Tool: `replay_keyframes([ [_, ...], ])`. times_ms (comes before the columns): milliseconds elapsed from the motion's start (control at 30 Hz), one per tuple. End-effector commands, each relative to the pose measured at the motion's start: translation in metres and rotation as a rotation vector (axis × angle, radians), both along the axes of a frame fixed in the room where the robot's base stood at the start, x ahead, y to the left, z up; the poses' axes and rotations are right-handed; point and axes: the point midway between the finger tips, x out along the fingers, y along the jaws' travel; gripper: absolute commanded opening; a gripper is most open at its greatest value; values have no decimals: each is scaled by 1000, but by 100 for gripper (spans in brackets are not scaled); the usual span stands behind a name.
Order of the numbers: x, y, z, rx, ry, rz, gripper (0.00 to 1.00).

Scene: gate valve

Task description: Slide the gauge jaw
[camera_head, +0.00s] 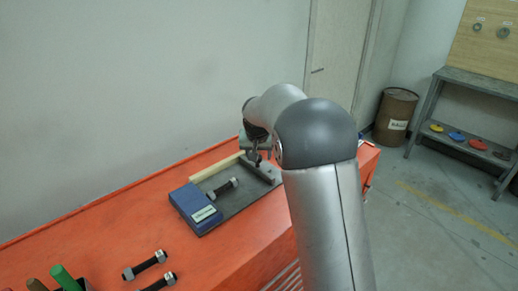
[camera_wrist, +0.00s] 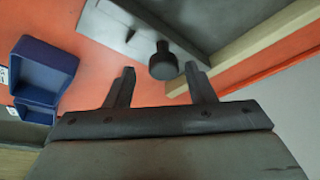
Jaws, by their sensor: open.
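In the wrist view my gripper (camera_wrist: 160,72) is open, with its two dark fingers apart. A dark round knob (camera_wrist: 163,60) shows between and just beyond the fingertips, with a gap on each side. It appears to belong to the gauge jaw; a light grey plate (camera_wrist: 115,32) and a darker grey surface (camera_wrist: 195,22) lie behind it. In the head view my gripper (camera_head: 254,156) is over the far right end of the grey gauge plate (camera_head: 240,205), near a dark bar (camera_head: 262,174). My arm hides part of this area, and the knob cannot be made out there.
A cream strip (camera_head: 215,168) runs along the plate's back edge. A blue box (camera_head: 195,208) stands at its left end, and a dark bolt-like piece (camera_head: 222,188) lies on the plate. More such pieces (camera_head: 145,265) lie on the orange bench (camera_head: 110,225). A wall stands behind.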

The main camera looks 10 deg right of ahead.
Motion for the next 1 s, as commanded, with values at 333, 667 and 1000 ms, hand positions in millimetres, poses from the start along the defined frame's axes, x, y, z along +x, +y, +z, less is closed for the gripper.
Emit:
replay_keyframes([
  [333,-21,5,52,1,-5,1,49],
  [667,-51,11,125,1,-6,0,49],
  [1000,-65,13,159,-1,-2,0,49],
])
